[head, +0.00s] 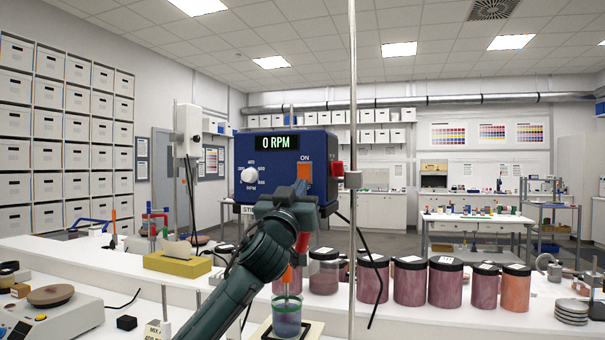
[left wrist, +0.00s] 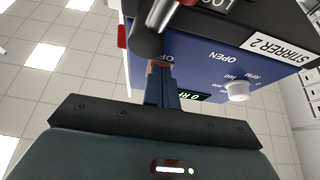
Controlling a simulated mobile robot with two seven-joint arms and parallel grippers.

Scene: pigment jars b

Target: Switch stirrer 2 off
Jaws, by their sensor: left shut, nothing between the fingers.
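Stirrer 2 (head: 285,160) is a blue box on an upright metal rod, with a display reading 0 RPM (head: 277,142), a white knob (head: 249,175) and an orange switch (head: 305,173) under the word ON. Its label STIRRER 2 (left wrist: 266,43) shows in the left wrist view. My left gripper (head: 301,187) is shut and empty, its tips at the lower part of the switch. In the left wrist view the fingers (left wrist: 161,80) point at the blue face and hide most of the switch. I cannot tell whether they touch it. My right gripper is not in view.
A beaker (head: 287,318) stands below the stirrer. Several dark-lidded jars (head: 410,285) line the bench to the right. A yellow tissue box (head: 178,263) and a hot plate (head: 50,312) are on the left. The metal rod (head: 352,100) stands close to the right of my gripper.

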